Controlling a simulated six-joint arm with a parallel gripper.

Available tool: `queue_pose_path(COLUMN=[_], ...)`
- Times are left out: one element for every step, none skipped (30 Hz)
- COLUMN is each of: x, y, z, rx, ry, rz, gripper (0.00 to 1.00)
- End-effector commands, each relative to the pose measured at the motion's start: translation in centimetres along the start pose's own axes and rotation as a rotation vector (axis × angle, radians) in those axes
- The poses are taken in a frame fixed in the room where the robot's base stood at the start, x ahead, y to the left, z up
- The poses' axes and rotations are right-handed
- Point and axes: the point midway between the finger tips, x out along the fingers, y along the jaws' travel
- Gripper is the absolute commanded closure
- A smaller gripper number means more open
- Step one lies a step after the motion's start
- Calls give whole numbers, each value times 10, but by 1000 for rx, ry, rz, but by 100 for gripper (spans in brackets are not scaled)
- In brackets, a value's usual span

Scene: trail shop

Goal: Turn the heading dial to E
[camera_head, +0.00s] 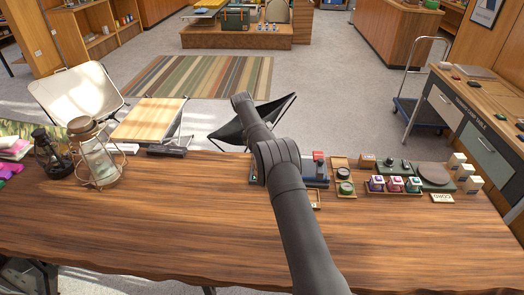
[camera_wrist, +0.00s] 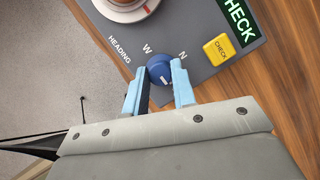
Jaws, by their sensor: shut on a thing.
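The heading dial is a round blue knob (camera_wrist: 160,68) on a dark grey panel (camera_wrist: 195,30) in the wrist view. The panel carries the word HEADING and the letters W and N beside the knob; no E shows. A small pale mark is on the knob, but I cannot tell exactly where it points. My gripper (camera_wrist: 158,84) has its two light-blue fingers on either side of the knob, shut on it. In the head view my arm covers the gripper and most of the panel; only its edge (camera_head: 317,183) shows.
Right of my arm on the wooden table (camera_head: 150,230) stand colored items (camera_head: 395,184). Lanterns (camera_head: 97,160) stand left. The front table is clear.

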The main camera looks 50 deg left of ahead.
Motion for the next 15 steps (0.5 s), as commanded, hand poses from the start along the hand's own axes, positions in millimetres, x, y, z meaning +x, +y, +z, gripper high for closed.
queue_pose_path(x=[1,1,1,1,1,1,1,1,1,1,1,1,1,1,0], y=[-1,-1,-1,-1,-1,-1,-1,-1,-1,-1,-1,-1,-1,-1,0], z=[-1,-1,-1,-1,-1,-1,-1,-1,-1,-1,-1,-1,-1,-1,-1], rx=[1,2,3,3,3,3,3,3,3,3,2,2,2,2,2], ry=[1,0,0,0,0,0,0,0,0,0,0,0,0,0,0], rz=[-2,-2,-3,-3,-3,-3,-3,-3,-2,-2,-2,-2,-2,-2,-2], gripper=[99,99,99,99,99,99,99,99,99,99,99,72,66,60,54])
